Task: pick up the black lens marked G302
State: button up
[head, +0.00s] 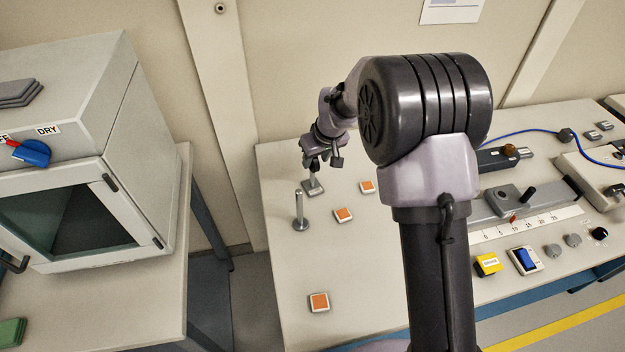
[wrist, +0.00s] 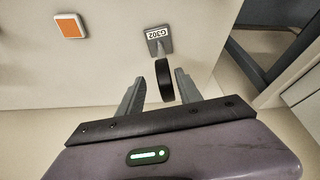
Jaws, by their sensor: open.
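In the wrist view the black lens (wrist: 164,80) is a dark disc seen nearly edge-on. It stands by a small grey base plate (wrist: 164,47) with a white label reading G302 (wrist: 157,33). My gripper (wrist: 160,77) is open, with one finger on each side of the lens. In the head view my gripper (head: 322,160) is low over the far left part of the bench, above a grey base plate (head: 313,187). The lens cannot be made out clearly there.
A bare metal post (head: 300,212) stands close by on the bench (head: 270,270). Several orange-topped squares (head: 343,215) lie near; one shows in the wrist view (wrist: 70,26). A cabinet with a DRY label (head: 90,150) stands left, across a gap. Instruments (head: 520,200) fill the right.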

aim_at(311, 168)
jog(key=x, duration=0.1)
jog(key=b+x, duration=0.1)
jog(key=x, duration=0.1)
jog(key=b+x, duration=0.1)
jog(key=x, duration=0.1)
jog(key=shift+s+a+f, duration=0.3)
jog(key=shift+s+a, duration=0.05)
jog(key=shift+a, duration=0.05)
jog(key=shift+w, duration=0.15)
jog(key=shift+r, duration=0.1)
jog(key=shift+c, duration=1.1)
grip_shut()
